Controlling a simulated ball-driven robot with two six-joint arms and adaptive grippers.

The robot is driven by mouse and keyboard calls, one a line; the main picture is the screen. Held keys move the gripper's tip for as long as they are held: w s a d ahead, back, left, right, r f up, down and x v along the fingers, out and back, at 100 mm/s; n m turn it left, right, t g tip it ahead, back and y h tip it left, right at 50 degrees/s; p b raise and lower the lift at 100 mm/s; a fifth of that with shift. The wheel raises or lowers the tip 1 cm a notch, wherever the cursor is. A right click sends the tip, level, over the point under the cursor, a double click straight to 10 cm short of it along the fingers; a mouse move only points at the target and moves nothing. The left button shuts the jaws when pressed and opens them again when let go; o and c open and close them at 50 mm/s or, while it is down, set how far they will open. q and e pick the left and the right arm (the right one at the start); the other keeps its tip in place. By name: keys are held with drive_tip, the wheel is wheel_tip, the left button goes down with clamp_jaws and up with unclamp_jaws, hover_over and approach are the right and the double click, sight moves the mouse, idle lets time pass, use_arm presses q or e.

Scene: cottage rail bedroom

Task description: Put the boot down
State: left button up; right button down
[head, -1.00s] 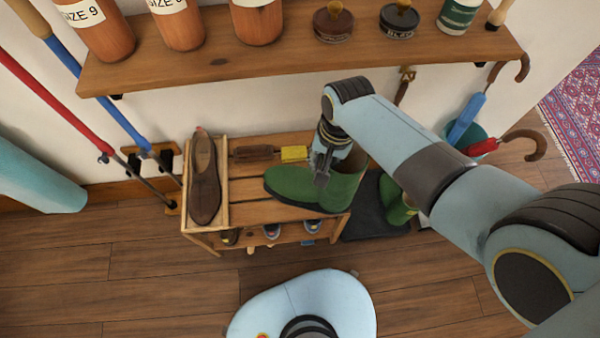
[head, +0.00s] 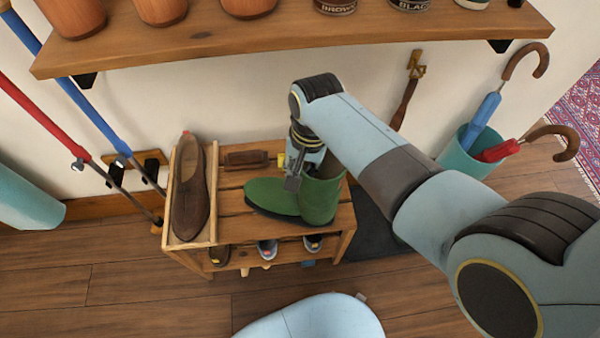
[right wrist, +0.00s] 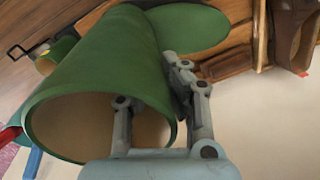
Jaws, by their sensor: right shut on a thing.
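A green boot (head: 318,200) is upright over the right part of the wooden shoe rack's top (head: 232,228), its toe pointing left. I cannot tell whether its sole touches the slats. My right gripper (head: 293,182) is shut on the boot's shaft near the rim. In the right wrist view the boot (right wrist: 110,70) fills the left and middle, with one finger inside the opening and the other outside; the gripper (right wrist: 155,105) shows there too. My left gripper is not in view.
A brown shoe (head: 189,195) stands in a tray at the rack's left. A brush (head: 246,159) lies at the rack's back. A wall shelf (head: 300,48) with pots overhangs it. An umbrella stand (head: 468,152) is at right. A dark mat (head: 372,228) lies beside the rack.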

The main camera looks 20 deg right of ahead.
drive_tip(key=shift+w+a+r, duration=0.1)
drive_tip(key=shift+a+r, duration=0.05)
drive_tip(key=c, duration=1.9)
unclamp_jaws()
drive_tip(key=shift+f, duration=0.2)
drive_tip(key=o, duration=0.4)
drive_tip(key=shift+r, duration=0.15)
